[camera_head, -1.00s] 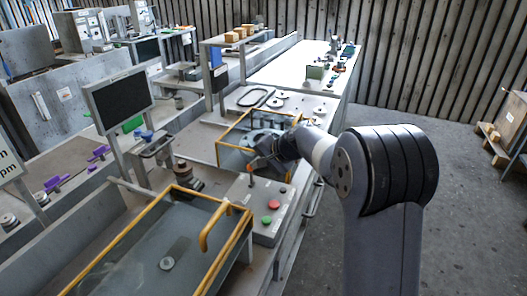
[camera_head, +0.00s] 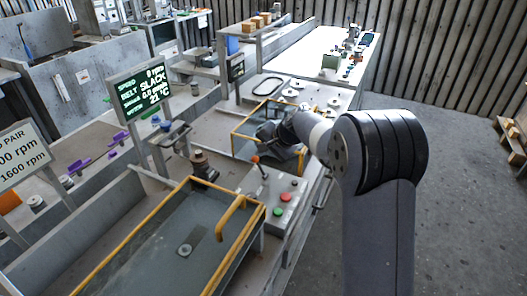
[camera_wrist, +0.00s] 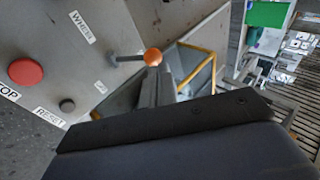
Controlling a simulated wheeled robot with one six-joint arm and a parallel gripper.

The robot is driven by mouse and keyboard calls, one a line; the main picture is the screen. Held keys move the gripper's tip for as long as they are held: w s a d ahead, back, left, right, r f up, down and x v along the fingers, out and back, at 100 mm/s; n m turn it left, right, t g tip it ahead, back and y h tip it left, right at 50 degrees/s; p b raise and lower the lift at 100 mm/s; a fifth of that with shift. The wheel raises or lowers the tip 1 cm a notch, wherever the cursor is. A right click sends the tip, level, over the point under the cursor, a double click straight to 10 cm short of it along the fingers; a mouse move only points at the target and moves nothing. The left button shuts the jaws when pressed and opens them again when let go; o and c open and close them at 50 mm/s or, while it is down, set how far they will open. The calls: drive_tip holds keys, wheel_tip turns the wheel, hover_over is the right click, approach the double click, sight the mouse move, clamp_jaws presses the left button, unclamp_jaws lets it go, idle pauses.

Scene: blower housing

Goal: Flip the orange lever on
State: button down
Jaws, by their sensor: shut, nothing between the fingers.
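The orange-tipped lever (camera_head: 257,160) stands on the grey control box (camera_head: 250,187), its thin shaft leaning up and to the left in the head view. In the wrist view its round orange knob (camera_wrist: 152,57) shows just past my fingertips, with the shaft running left to the panel. My gripper (camera_head: 266,133) is beyond the lever in the head view, apart from the knob there. In the wrist view my gripper (camera_wrist: 157,85) has its fingers together and empty; whether they touch the knob is unclear. The screen (camera_head: 141,92) is lit and reads BELT SLACK.
The control box also has a red button (camera_head: 284,197) and a green button (camera_head: 278,211). A yellow-framed clear cover (camera_head: 226,218) with a raised handle is at its left. Another yellow-framed case (camera_head: 240,146) is behind it.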

drive_tip(key=shift+r, duration=0.25)
drive_tip(key=s+d+r, duration=0.1)
drive_tip(key=s+r, duration=0.1)
drive_tip(key=r, duration=0.4)
drive_tip(key=s+d+r, duration=0.2)
drive_tip(key=r, duration=0.5)
drive_tip(key=shift+s, duration=0.1)
drive_tip(key=w+a+f, duration=0.1)
drive_tip(key=w+f, duration=0.1)
drive_tip(key=f, duration=0.4)
drive_tip(key=w+a+f, duration=0.2)
drive_tip(key=f, duration=0.5)
drive_tip(key=shift+w, duration=0.1)
